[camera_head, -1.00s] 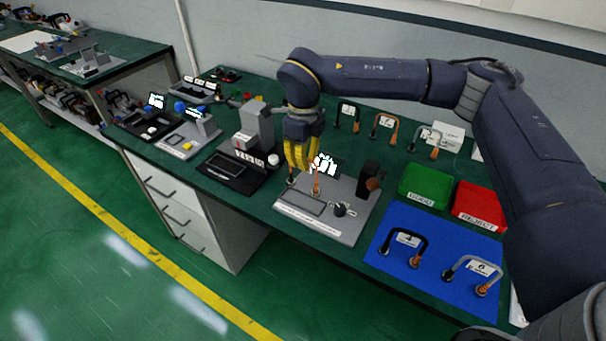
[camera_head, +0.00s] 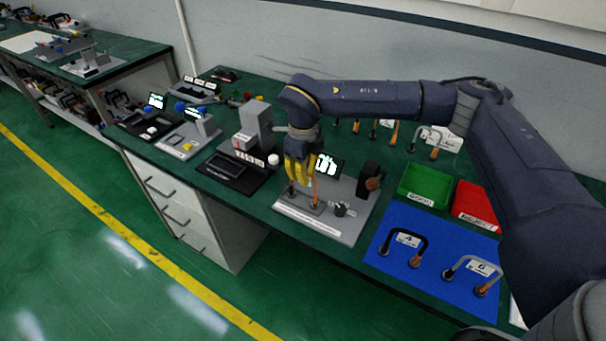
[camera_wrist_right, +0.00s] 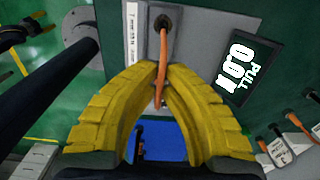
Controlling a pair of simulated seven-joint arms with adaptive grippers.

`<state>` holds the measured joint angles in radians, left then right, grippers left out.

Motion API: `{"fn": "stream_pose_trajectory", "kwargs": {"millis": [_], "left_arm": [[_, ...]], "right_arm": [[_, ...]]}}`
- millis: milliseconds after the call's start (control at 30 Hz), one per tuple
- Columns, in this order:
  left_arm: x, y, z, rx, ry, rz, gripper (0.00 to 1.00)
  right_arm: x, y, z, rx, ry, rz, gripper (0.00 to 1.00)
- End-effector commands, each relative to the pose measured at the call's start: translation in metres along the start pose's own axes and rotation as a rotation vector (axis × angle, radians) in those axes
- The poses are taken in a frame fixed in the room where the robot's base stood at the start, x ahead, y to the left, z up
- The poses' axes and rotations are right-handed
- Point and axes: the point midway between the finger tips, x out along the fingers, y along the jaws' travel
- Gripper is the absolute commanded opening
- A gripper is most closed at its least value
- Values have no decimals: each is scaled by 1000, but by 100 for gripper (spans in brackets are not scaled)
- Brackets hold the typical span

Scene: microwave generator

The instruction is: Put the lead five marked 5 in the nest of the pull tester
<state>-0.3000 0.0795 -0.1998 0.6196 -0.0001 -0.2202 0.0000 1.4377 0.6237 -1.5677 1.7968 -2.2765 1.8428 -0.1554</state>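The pull tester (camera_head: 335,226) is a grey plate with a lit display (camera_head: 327,164), a knob and a dark block. My right gripper (camera_head: 299,181), with yellow fingers, is shut on a lead (camera_wrist_right: 160,60) over the nest. The lead's orange leg and round terminal show; its number is hidden. Its ends are low at the nest; I cannot tell whether they are fully seated. My left gripper is not in view.
A blue mat (camera_head: 440,247) at the front right holds leads 4 (camera_head: 407,240) and 6 (camera_head: 473,268). A green bin (camera_head: 424,187) and red bin (camera_head: 474,206) stand behind it. More leads stand at the back. A black-based press (camera_head: 240,170) is left of the tester.

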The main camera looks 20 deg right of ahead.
Motion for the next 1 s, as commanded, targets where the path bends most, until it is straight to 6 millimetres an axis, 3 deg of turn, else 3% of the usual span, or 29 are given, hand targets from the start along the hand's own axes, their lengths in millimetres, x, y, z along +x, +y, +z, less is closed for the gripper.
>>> {"fn": "stream_pose_trajectory", "kwargs": {"millis": [67, 100, 233, 633, 1000], "left_arm": [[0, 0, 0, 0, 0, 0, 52], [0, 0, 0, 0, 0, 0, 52], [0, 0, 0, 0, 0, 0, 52], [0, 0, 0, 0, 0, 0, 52], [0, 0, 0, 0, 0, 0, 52]], "right_arm": [[2, 0, 0, 0, 1, 0, 0], [2, 0, 0, 0, 1, 0, 12], [2, 0, 0, 0, 1, 0, 27], [-7, 0, 0, -1, -2, -2, 28], [-68, -1, 1, 0, -3, -3, 28]]}}
